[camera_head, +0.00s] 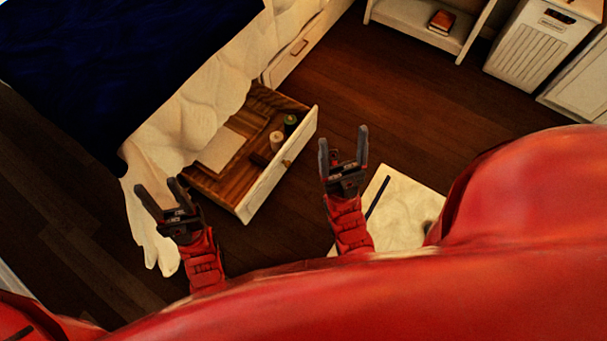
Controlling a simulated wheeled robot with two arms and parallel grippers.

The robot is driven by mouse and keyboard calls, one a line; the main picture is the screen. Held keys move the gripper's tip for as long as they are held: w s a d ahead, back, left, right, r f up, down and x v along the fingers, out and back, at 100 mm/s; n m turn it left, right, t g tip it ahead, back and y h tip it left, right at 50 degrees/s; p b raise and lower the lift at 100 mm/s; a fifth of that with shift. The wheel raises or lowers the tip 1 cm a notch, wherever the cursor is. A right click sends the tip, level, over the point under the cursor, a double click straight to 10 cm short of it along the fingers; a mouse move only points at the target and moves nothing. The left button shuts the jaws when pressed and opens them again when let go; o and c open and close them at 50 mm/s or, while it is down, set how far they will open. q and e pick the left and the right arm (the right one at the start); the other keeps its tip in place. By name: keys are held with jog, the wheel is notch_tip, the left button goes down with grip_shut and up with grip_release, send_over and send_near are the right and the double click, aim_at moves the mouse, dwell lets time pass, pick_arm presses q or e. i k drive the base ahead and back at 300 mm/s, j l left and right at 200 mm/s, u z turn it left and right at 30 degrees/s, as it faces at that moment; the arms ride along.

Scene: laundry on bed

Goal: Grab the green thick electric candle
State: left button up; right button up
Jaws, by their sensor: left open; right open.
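A small green cylinder (290,122), which looks like the green candle, stands upright inside the open drawer (262,190) under the bed, near the drawer's front panel. A pale cylinder (276,140) stands just beside it, nearer to me. My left gripper (160,190) is open and empty, left of the drawer's near corner, in front of the white bedding. My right gripper (343,142) is open and empty, to the right of the drawer's front panel and apart from the candle. Neither gripper touches anything that I can see.
The drawer also holds a pale flat item (220,150) and a dark small block. White bedding (155,150) hangs beside the drawer. A pale board (405,205) with a dark stick lies right of my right gripper. Dark wooden floor (400,110) is clear beyond.

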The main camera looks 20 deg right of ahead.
aim_at(290, 127)
jog(key=k+l+z, duration=0.15)
jog(key=i+j+u, duration=0.15)
jog(key=i, duration=0.2)
jog(key=i+l+u, duration=0.25)
jog(key=i+l, duration=0.65)
